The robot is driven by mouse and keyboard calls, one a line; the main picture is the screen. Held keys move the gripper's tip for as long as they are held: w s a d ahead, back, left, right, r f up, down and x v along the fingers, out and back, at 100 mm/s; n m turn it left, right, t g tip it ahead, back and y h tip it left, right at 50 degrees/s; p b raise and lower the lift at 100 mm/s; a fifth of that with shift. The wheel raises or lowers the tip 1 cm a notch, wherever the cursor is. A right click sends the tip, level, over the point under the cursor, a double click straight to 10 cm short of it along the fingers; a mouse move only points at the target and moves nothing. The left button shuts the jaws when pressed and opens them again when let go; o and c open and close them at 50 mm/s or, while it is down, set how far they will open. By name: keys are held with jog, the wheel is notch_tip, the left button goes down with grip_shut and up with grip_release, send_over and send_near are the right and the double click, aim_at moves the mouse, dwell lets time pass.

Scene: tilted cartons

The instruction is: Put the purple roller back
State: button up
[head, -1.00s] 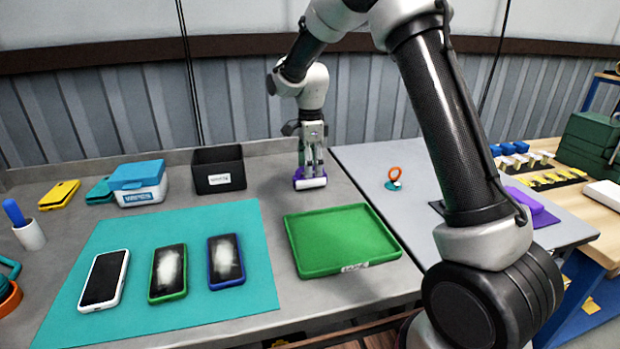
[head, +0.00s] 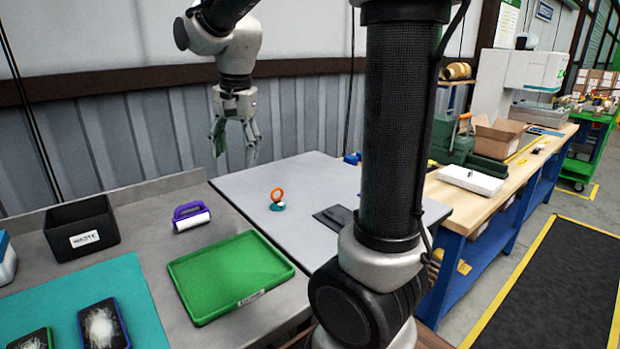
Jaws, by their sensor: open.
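The purple roller (head: 191,216) lies on the grey bench, behind the green tray (head: 230,274) and right of the black bin (head: 82,228). It has a purple handle frame and a white roll. My gripper (head: 236,153) is raised above the back of the bench, up and to the right of the roller and apart from it. Its fingers are spread and point down. I see nothing held between them. A dark flat pad (head: 333,217) lies on the light grey board (head: 290,180), partly hidden behind my arm.
An orange ring on a teal base (head: 278,200) stands on the board. Phones (head: 103,326) lie on the teal mat (head: 140,300) at lower left. A wooden workbench (head: 500,176) with green cases and a white box stands at right. The bench around the roller is clear.

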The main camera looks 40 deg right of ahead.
jog(key=s+d+f+n+t, duration=0.1)
jog(key=s+d+n, duration=0.2)
jog(key=s, duration=0.7)
jog(key=s+d+n+t, duration=0.1)
jog(key=s+d+n, duration=0.2)
jog(key=s+n, duration=0.4)
jog(key=s, duration=0.3)
jog(key=shift+s+f, duration=0.35)
jog(key=shift+f, duration=0.05)
